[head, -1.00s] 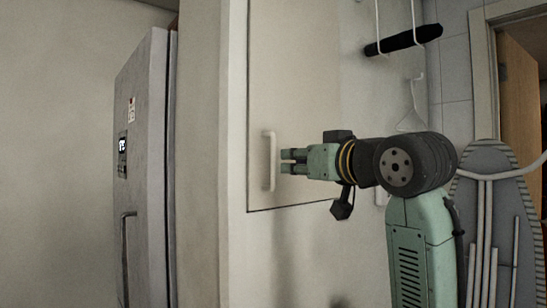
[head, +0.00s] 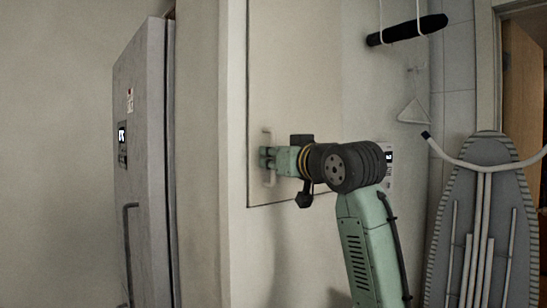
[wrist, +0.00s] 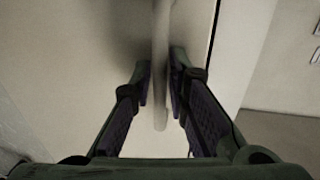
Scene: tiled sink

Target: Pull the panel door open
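The panel door (head: 298,70) is a flat pale panel in the wall, and its thin dark outline shows along its bottom edge. It looks shut. Its handle (head: 268,136) is a pale vertical bar near the door's left edge. My gripper (head: 264,158) is at the handle and hides its middle in the head view. In the wrist view the handle (wrist: 160,40) runs down between the two fingertips (wrist: 160,82), which lie close against it on both sides. My gripper looks shut on the handle, below its middle in that view.
A grey fridge (head: 141,180) stands at the left, past a pale wall edge. A black-padded bar (head: 407,30) and a white hanger (head: 413,110) hang on the right. An ironing board (head: 480,215) leans at the far right by a doorway.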

